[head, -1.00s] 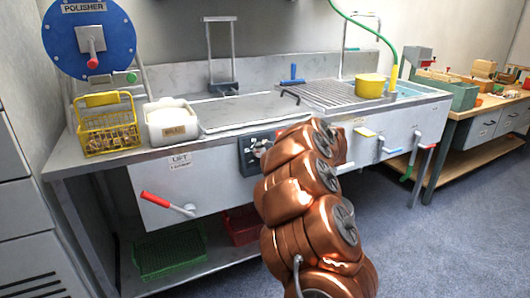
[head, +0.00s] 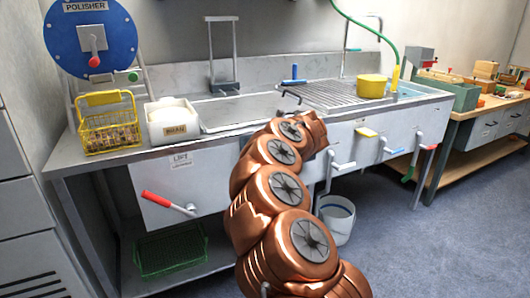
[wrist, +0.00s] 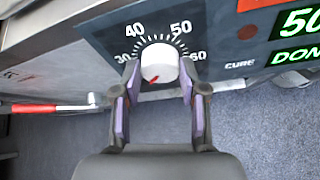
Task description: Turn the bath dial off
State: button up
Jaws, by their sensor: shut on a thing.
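The bath dial (wrist: 158,64) is a white round knob on a dark panel (wrist: 239,38) in the wrist view. Scale numbers 30, 40, 50 and 60 curve around its upper side. Its red mark points to the lower left, away from the printed numbers. My gripper (wrist: 160,77) is shut on the dial, with one finger on each side of it. In the head view my copper-coloured arm covers the panel, so the dial and gripper are hidden there.
Green readouts (wrist: 296,52), cut off at the edge, show "50" and "DON". The red-handled lift lever (head: 168,201) is left of my arm. A yellow basket of chestnuts (head: 109,134) and a white bran bin (head: 170,121) stand on the counter. A white bucket (head: 337,219) stands below.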

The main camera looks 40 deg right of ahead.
jog(key=shift+f+n, duration=0.1)
jog(key=shift+n, duration=0.4)
dwell(0.3)
jog(key=o, duration=1.2)
jog(key=shift+c, duration=0.2)
jog(key=v, duration=1.2)
jog(key=shift+a, duration=0.25)
jog(key=shift+w+r, duration=0.1)
jog(key=shift+r, duration=0.1)
